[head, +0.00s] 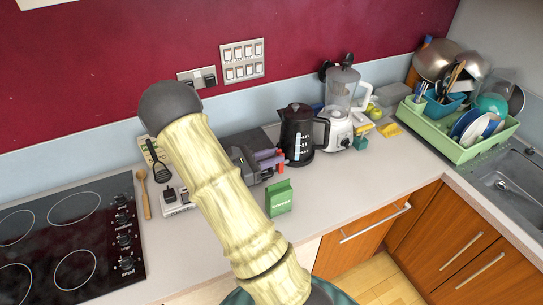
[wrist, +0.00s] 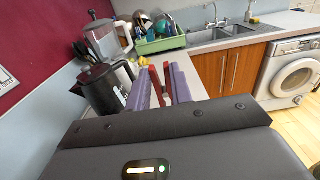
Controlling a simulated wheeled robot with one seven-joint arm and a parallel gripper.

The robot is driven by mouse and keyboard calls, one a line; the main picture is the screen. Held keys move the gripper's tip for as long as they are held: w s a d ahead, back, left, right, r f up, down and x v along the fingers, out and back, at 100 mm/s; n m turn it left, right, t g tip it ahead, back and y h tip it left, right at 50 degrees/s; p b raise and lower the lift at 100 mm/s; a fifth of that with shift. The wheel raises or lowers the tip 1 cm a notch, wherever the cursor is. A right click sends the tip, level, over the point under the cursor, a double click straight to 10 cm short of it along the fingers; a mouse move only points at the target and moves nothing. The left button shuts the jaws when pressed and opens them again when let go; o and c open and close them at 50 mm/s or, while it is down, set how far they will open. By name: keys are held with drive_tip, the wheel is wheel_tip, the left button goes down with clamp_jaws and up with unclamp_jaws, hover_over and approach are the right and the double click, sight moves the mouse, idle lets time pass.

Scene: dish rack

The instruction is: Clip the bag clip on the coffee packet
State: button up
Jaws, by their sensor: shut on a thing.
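The green coffee packet (head: 280,198) stands upright on the counter, right of my arm in the head view. I do not make it out in the wrist view. My gripper (head: 269,160) is behind the packet, a little above the counter, pointing right. Its purple fingers are shut on a red bag clip (head: 281,160). In the wrist view my gripper (wrist: 160,88) shows the red clip (wrist: 155,87) between its two fingers, with two red arms visible. The clip is apart from the packet. My arm hides part of the counter on the left.
A black kettle (head: 298,134) and a blender (head: 341,110) stand just beyond the gripper. A green dish rack (head: 460,140) is by the sink at right. A hob (head: 75,235) lies at left. The counter right of the packet is clear.

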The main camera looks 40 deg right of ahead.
drive_tip(key=shift+f+b, duration=2.2)
drive_tip(key=shift+f, duration=1.3)
drive_tip(key=o, duration=1.5)
drive_tip(key=shift+a, duration=0.1)
drive_tip(key=p+v, duration=0.1)
drive_tip(key=v, duration=0.6)
drive_tip(key=shift+s, duration=0.15)
